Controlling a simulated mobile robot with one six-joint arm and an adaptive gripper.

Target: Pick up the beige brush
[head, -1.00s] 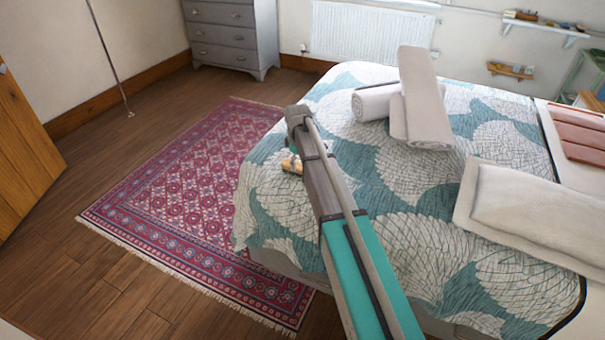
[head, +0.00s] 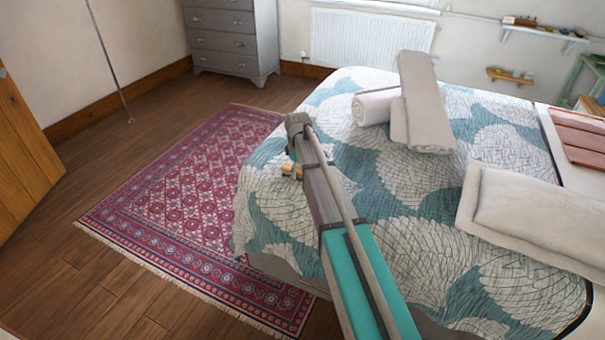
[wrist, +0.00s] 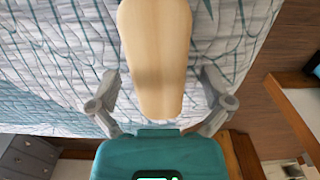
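The beige brush (wrist: 155,55) shows in the wrist view as a long, smooth, pale wooden piece with a rounded end toward me. In the head view a small tan piece (head: 291,170), likely part of it, shows beside my arm at the bed's left edge. My gripper (wrist: 160,84) is open in the wrist view, with one finger on each side of the brush and a narrow gap visible on both sides. I cannot tell whether the brush rests on the bed cover.
The bed cover (head: 405,240) is teal and white. Rolled towels (head: 425,110) and a pillow (head: 540,215) lie on it. A red patterned rug (head: 190,205) lies on the floor left of the bed. A grey chest of drawers (head: 230,40) stands at the back.

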